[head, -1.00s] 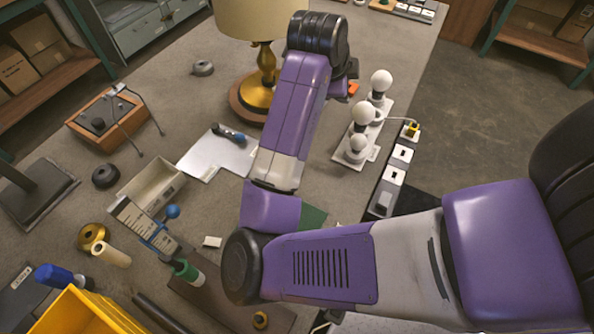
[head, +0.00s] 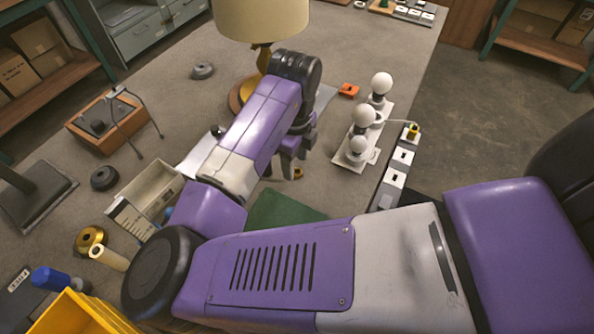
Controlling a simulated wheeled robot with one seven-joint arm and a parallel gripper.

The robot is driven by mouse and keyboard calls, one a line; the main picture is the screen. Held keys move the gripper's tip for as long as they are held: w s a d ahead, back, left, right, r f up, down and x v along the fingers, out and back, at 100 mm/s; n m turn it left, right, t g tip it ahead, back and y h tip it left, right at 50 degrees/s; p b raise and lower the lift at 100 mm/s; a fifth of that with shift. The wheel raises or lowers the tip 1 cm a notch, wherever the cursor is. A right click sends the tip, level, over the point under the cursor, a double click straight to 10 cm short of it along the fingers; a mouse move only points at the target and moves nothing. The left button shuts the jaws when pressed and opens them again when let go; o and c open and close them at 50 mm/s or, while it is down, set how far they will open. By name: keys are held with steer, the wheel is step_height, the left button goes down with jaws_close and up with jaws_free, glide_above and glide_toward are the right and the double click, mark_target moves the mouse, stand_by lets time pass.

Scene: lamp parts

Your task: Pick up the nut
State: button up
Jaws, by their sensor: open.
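The lamp (head: 260,22) with its cream shade stands behind my arm. A white board with several bulbs (head: 365,115) stands to the right, near a power strip (head: 396,178). A dark green mat (head: 280,207) lies in front. An orange piece (head: 348,90) lies behind.

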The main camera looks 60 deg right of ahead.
steer(key=shift+f, duration=1.15)
jaws_close()
steer(key=shift+r, duration=0.15)
